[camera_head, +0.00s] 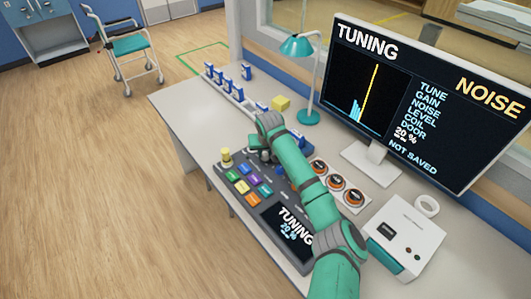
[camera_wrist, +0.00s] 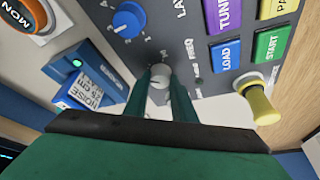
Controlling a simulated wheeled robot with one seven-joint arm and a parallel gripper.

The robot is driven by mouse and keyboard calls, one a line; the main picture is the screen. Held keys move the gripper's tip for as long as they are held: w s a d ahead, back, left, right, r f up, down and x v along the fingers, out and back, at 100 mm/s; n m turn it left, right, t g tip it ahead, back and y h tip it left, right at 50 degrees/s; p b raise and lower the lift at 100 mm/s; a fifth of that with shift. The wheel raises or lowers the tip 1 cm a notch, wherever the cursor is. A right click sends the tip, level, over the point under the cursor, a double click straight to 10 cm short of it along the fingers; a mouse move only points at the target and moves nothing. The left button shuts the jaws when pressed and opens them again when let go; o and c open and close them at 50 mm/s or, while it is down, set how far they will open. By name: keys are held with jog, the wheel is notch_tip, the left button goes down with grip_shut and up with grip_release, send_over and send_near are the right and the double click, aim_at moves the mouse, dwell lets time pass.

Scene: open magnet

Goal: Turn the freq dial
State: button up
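In the wrist view a small pale grey knob (camera_wrist: 160,74) stands on the dark console beside the printed word FREQ; I take it to be the freq dial. My gripper (camera_wrist: 161,82) reaches down to it, with one green finger on each side. The gap between the fingertips is narrow and the knob about fills it; whether they press on it is not clear. In the head view my gripper (camera_head: 262,155) is over the far edge of the console (camera_head: 238,163), and my arm hides the dial there.
A blue dial (camera_wrist: 128,20) is close to the fingers. A yellow-topped post (camera_wrist: 258,103) stands at the right in the wrist view, near the LOAD (camera_wrist: 226,54) and START buttons. A blue box (camera_wrist: 85,92) is on the left. The monitor (camera_head: 415,95) reads TUNING, 20 %, NOT SAVED.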

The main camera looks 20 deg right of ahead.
jog(key=shift+s+n, duration=0.1)
jog(key=shift+n, duration=0.3)
jog(key=shift+f+n+y, duration=0.1)
jog(key=shift+n+y, duration=0.2)
jog(key=shift+n, duration=0.1)
jog(key=n, duration=0.1)
jog(key=n+y, duration=0.1)
jog(key=n, duration=0.1)
jog(key=n+y, duration=0.1)
jog(key=n, duration=0.1)
jog(key=shift+d+g, duration=0.25)
jog(key=shift+g, duration=0.05)
jog(key=shift+d+n+g+y, duration=0.1)
jog(key=shift+n+g+y, duration=0.2)
jog(key=shift+n, duration=1)
jog(key=shift+d+n+g+y, duration=0.15)
jog(key=shift+n+y, duration=0.25)
jog(key=shift+n, duration=0.9)
jog(key=shift+a, duration=0.1)
jog(key=o, duration=1.1)
jog(key=shift+c, duration=0.2)
